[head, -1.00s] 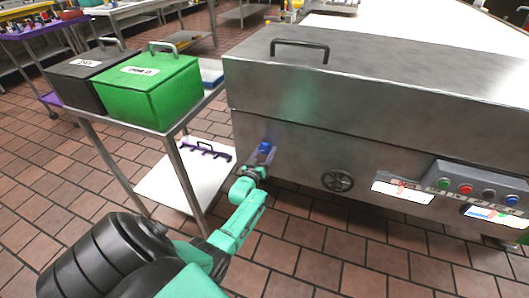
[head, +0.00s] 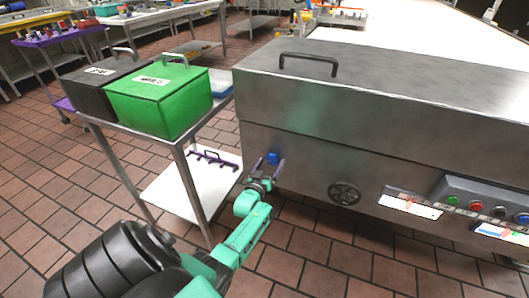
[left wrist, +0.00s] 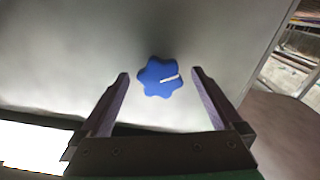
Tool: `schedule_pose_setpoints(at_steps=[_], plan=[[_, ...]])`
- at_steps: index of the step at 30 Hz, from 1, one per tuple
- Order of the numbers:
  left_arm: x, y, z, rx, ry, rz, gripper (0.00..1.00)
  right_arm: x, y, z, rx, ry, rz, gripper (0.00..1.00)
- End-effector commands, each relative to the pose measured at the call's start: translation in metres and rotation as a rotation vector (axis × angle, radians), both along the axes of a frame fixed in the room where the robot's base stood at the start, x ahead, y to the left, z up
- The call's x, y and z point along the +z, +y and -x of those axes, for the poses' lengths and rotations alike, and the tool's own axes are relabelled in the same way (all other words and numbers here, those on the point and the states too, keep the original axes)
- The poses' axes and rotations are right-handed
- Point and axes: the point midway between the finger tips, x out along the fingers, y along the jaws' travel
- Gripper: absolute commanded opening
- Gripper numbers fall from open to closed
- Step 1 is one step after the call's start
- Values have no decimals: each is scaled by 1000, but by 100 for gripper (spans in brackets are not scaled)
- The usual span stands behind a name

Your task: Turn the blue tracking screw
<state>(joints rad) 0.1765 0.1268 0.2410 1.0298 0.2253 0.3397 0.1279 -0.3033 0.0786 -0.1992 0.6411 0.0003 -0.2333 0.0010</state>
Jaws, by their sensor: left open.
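The blue tracking screw (head: 272,157) is a small lobed knob on the front of the steel machine (head: 310,150), near its left end. In the left wrist view the blue screw (left wrist: 160,77) shows a white line mark pointing right and slightly up. My left gripper (head: 266,165) is open and faces the screw. In the left wrist view the left gripper's fingers (left wrist: 160,73) stand on both sides of the screw, with gaps between. They do not appear to touch it. My right gripper is not in view.
A metal cart (head: 185,140) with a green box (head: 160,98) and a black box (head: 90,82) stands left of my left arm. A black handwheel (head: 344,194) and a button panel (head: 480,206) are on the machine front to the right. The tiled floor has free room.

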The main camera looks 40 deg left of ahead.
Motion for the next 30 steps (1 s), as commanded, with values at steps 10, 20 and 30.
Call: schedule_pose_setpoints(at_steps=[10,20,30], plan=[[2,-30,86,2,5,3,100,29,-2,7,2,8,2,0],[0,-46,131,1,1,1,100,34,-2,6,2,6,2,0],[5,-33,132,11,-75,111,100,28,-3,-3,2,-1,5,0]])
